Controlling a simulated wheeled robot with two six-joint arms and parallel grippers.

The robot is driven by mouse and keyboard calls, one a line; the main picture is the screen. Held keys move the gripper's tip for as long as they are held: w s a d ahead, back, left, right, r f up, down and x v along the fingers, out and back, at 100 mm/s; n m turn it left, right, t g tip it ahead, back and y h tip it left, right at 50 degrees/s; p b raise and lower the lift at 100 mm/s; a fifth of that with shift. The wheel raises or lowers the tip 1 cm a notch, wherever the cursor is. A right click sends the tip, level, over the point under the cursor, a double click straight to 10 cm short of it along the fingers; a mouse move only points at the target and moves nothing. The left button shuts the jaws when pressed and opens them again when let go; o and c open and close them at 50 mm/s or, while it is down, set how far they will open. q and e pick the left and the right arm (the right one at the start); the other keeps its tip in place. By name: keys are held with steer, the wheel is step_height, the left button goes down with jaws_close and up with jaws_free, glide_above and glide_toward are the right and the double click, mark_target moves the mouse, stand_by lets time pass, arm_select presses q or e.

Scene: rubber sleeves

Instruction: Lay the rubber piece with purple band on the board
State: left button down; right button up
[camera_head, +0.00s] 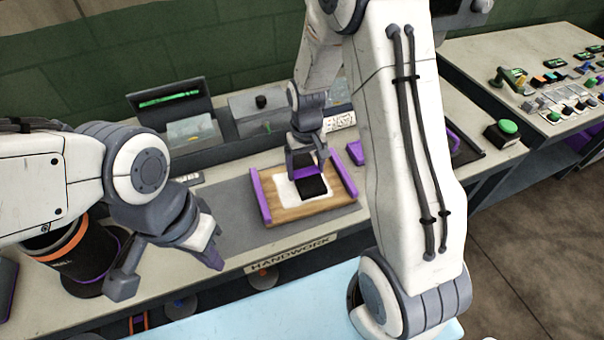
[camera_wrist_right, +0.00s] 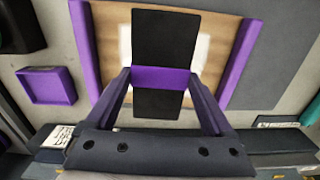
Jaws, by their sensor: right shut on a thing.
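The rubber piece with purple band (camera_wrist_right: 165,38) is a flat black sheet with a purple strip across it. My right gripper (camera_wrist_right: 162,85) is shut on it at the band. In the head view the black piece (camera_head: 313,188) shows below my right gripper (camera_head: 308,168), over the white patch of the board. The wooden board (camera_head: 285,216) has purple rails at its left and right sides; it also shows in the right wrist view (camera_wrist_right: 110,35). Whether the piece touches the board I cannot tell. My left gripper (camera_head: 168,274) is open and empty, left of the board.
A black and orange container (camera_head: 72,258) stands by my left arm. An open dark case (camera_head: 172,110) and a grey box (camera_head: 258,108) stand behind the board. A purple tray (camera_wrist_right: 47,86) lies beside the board. A green button (camera_head: 507,128) is at right.

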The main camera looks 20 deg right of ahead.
mark_target(302, 176)
steer(key=shift+w+a+f, duration=0.25)
steer(key=shift+w+f, duration=0.2)
steer(key=shift+w, duration=0.35)
step_height(302, 176, down, 3)
steer(key=shift+f+p, duration=0.1)
steer(key=shift+p, duration=0.35)
steer(key=shift+f, duration=0.45)
steer(key=shift+f, duration=0.1)
